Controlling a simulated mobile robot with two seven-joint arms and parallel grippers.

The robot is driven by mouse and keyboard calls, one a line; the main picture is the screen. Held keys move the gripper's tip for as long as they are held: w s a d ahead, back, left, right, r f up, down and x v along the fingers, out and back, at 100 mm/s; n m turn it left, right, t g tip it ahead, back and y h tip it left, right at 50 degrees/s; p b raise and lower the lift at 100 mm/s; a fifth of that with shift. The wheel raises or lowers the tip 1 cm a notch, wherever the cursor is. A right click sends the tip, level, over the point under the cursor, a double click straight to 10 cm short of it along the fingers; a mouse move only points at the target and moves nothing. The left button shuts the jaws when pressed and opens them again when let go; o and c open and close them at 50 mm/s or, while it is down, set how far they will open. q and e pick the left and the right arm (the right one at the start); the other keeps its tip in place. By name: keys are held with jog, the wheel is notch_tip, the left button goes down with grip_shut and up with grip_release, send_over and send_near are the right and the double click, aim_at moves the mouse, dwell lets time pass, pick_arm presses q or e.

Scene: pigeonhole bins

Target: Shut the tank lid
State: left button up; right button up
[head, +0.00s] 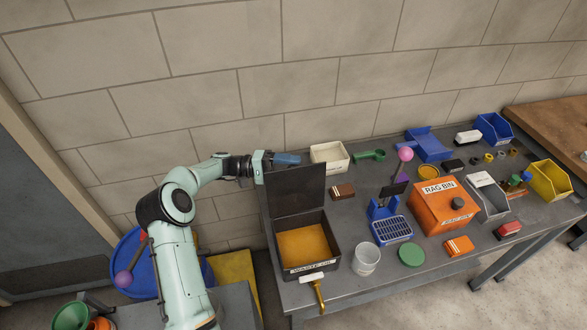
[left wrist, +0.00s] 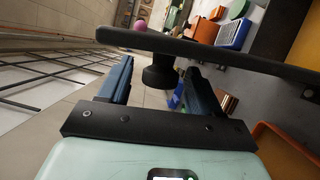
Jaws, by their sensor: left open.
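The tank is a dark open box (head: 334,262) labelled WASTE OIL, with amber contents, at the front left of the bench. Its dark lid (head: 297,192) stands upright at the back of the box, open. In the left wrist view the lid (left wrist: 235,56) shows nearly edge-on, with a dark round knob (left wrist: 160,72) on its outer face. My left gripper (head: 287,158) is behind the lid's top edge in the head view. In the left wrist view its blue fingers (left wrist: 160,88) are apart, with the knob between them and gaps at both sides. My right gripper is not visible.
A cream bin (head: 330,158) and a brown block (head: 342,191) are close to the lid. A white cup (head: 366,261) stands right of the tank, and a brass-coloured tool (head: 317,290) is at its front. An orange rag bin (head: 443,206) stands further right.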

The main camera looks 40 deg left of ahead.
pick_arm(q)
jog(key=shift+w+d, duration=0.2)
jog(key=shift+d, duration=0.2)
